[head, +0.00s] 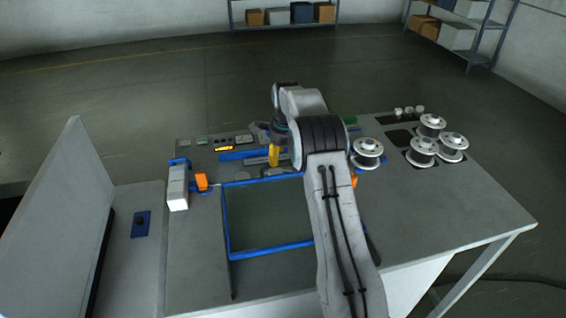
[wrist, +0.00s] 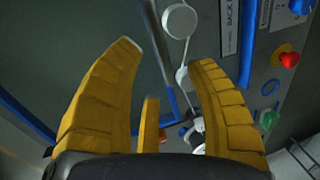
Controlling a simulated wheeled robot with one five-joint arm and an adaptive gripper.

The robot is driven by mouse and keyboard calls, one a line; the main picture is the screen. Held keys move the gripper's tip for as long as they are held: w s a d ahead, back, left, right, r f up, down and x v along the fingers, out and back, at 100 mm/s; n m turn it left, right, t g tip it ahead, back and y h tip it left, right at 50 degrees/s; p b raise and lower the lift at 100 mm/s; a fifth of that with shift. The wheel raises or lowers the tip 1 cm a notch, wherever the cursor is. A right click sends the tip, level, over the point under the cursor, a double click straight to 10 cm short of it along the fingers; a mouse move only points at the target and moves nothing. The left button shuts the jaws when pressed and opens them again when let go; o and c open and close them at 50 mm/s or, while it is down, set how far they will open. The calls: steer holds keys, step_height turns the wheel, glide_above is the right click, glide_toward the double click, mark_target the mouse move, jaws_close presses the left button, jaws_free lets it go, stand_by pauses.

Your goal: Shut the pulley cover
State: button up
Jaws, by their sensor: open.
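A clear panel with a blue frame (head: 268,255), which looks like the pulley cover, shows at the front middle of the bench. I cannot tell for sure how it is hinged. In the wrist view a blue-edged dark pane (wrist: 70,28) fills the left side. White pulley discs (wrist: 180,20) stand beside its edge on a grey panel. My gripper (head: 274,155) is at the back of the framed panel, its yellow fingers pointing down. In the wrist view my gripper (wrist: 166,56) has its fingers spread, with nothing between them. My arm hides the panel's right side.
White spools (head: 453,148) stand on the bench at the right. A white block (head: 178,187) with an orange piece (head: 202,181) is at the left. A control panel with a red knob (wrist: 289,60) is right of my fingers. The bench's right front is bare.

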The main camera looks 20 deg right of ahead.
step_height(320, 180, up, 8)
steer(key=s, duration=0.1)
steer(key=shift+s+a, duration=0.2)
steer(key=shift+s, duration=0.1)
steer(key=shift+o, duration=0.3)
